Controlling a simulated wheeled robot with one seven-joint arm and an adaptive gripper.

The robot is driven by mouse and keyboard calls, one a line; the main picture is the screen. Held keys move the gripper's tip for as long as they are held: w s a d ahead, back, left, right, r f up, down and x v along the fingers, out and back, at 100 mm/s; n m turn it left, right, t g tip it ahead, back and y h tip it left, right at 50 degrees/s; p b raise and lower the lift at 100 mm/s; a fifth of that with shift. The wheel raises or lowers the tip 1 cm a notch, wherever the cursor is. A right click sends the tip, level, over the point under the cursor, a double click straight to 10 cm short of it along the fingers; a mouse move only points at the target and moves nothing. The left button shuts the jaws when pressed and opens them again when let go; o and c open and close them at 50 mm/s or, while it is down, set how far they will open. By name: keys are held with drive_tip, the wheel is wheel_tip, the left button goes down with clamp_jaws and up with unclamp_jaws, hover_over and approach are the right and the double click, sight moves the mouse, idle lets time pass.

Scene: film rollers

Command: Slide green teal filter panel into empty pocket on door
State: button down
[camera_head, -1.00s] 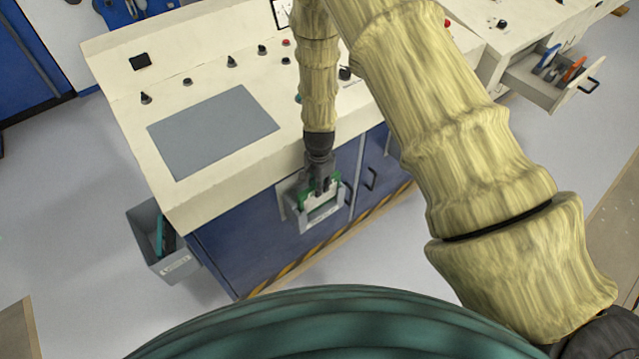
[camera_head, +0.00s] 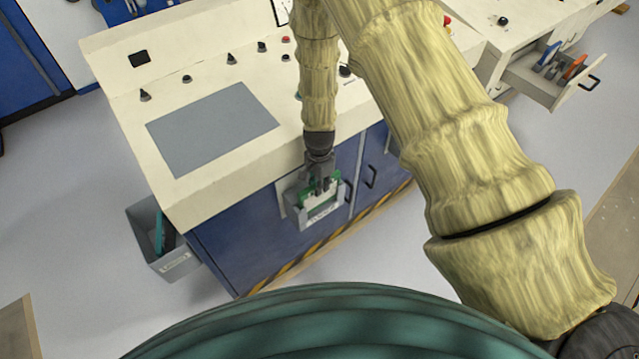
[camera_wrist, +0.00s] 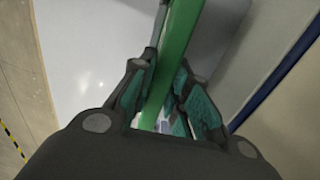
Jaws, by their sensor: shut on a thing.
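The green teal filter panel (camera_wrist: 178,45) is held on edge between the fingers of my gripper (camera_wrist: 168,95) in the wrist view. In the head view my gripper (camera_head: 320,184) points down at the front of the blue cabinet door and is shut on the panel (camera_head: 307,192). The grey pocket (camera_head: 318,217) on the door is right below the gripper. The panel's lower part is hidden behind the pocket's front wall, so it appears to be inside the pocket. How deep it sits cannot be seen.
The cream console top (camera_head: 120,105) with knobs overhangs the blue cabinet (camera_head: 240,243) close behind my gripper. A grey bin (camera_head: 150,245) stands at the cabinet's left. An open drawer (camera_head: 540,85) juts out at the upper right. The floor in front is clear.

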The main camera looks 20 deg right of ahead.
drive_tip(key=shift+f, duration=0.55)
drive_tip(key=c, duration=1.3)
unclamp_jaws()
drive_tip(key=shift+r, duration=0.15)
wheel_tip(320, 180, up, 12)
drive_tip(key=s+d+f+n, duration=0.25)
drive_tip(key=s+f, duration=0.25)
drive_tip(key=s, duration=0.3)
drive_tip(key=s+d+f+n+h, duration=0.1)
drive_tip(key=s+f+n, duration=0.3)
drive_tip(key=s+f, duration=0.3)
drive_tip(key=s+d+f+n, duration=0.1)
drive_tip(key=s+f+n, duration=0.25)
drive_tip(key=s, duration=0.65)
drive_tip(key=s+a+f+n+y, duration=0.1)
drive_tip(key=s+n, duration=0.2)
drive_tip(key=s, duration=0.8)
drive_tip(key=shift+s+f+n, duration=0.2)
drive_tip(key=shift+n, duration=0.1)
